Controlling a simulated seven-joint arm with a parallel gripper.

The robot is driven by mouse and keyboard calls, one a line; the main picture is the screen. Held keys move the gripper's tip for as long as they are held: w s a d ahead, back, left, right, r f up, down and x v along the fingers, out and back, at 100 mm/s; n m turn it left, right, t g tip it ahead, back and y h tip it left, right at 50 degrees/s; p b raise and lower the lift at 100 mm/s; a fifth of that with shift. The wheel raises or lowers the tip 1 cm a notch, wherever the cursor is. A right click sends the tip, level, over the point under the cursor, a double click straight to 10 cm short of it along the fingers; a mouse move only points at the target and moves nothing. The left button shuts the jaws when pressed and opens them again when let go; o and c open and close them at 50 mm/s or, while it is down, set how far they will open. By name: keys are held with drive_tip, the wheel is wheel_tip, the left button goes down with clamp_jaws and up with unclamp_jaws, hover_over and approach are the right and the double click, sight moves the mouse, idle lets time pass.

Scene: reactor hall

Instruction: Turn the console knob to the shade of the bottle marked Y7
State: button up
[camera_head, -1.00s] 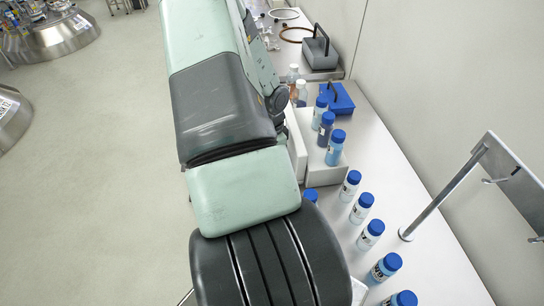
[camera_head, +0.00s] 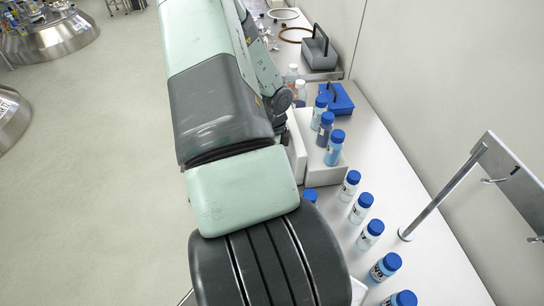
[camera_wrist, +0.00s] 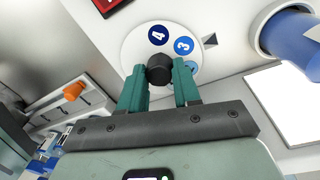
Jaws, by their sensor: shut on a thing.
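In the wrist view my gripper (camera_wrist: 160,82) is shut on the black console knob (camera_wrist: 159,66), with its green fingers on either side. The knob sits on a white round dial (camera_wrist: 133,48) with blue discs. Disc 4 (camera_wrist: 158,35) is dark blue and disc 3 (camera_wrist: 184,46) is a mid blue. A lighter disc is partly hidden by the right finger. A dark triangle mark (camera_wrist: 210,41) on the console lies just right of disc 3. Several blue-capped bottles with liquids in blue shades, such as this one (camera_head: 383,267), stand on the bench; I cannot read Y7 on any.
A metal stand (camera_head: 440,195) rises from the bench (camera_head: 405,180). My arm hides part of the bench in the head view.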

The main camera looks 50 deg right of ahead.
idle(0.3)
drive_tip(key=o, duration=1.1)
drive_tip(key=shift+c, duration=0.2)
wheel_tip(320, 180, up, 11)
drive_tip(key=shift+w+d, duration=0.2)
drive_tip(key=shift+d, duration=0.15)
drive_tip(key=shift+f, duration=0.1)
